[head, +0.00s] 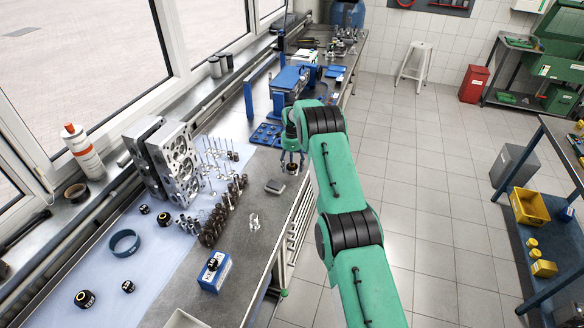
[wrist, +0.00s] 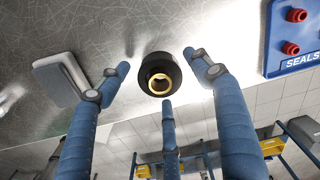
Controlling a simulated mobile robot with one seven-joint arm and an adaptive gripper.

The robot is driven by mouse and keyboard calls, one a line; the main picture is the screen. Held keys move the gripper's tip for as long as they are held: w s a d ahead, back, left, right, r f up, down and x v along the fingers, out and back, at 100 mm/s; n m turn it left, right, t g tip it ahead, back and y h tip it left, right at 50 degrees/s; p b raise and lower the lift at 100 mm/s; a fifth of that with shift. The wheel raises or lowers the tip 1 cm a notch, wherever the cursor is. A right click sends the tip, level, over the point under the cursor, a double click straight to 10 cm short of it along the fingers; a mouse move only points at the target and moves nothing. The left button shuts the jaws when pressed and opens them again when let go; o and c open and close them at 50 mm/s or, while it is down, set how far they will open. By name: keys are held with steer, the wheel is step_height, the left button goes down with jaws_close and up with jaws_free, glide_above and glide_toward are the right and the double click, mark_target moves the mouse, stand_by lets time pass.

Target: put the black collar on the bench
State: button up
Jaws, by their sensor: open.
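A black collar with a brass-coloured inner ring (wrist: 158,76) is in the middle of the wrist view, against the grey metal bench top (wrist: 150,25). It appears to stand on the bench near its front edge. My gripper (wrist: 163,85) has its three blue fingers spread around the collar, with visible gaps to the side fingers. In the head view my gripper (head: 291,160) points down over the bench (head: 265,165), and the collar is mostly hidden by it. Whether the lower finger touches the collar I cannot tell.
A grey block (head: 275,186) lies close beside my gripper. The blue seals tray (head: 267,135) is behind it. Valves, springs and a cylinder head (head: 180,160) crowd the left of the bench. A blue box (head: 214,271) stands nearer.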

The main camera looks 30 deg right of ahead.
step_height(320, 180, up, 11)
steer(key=b, duration=0.1)
stand_by(0.5)
steer(key=shift+r, duration=0.1)
stand_by(0.4)
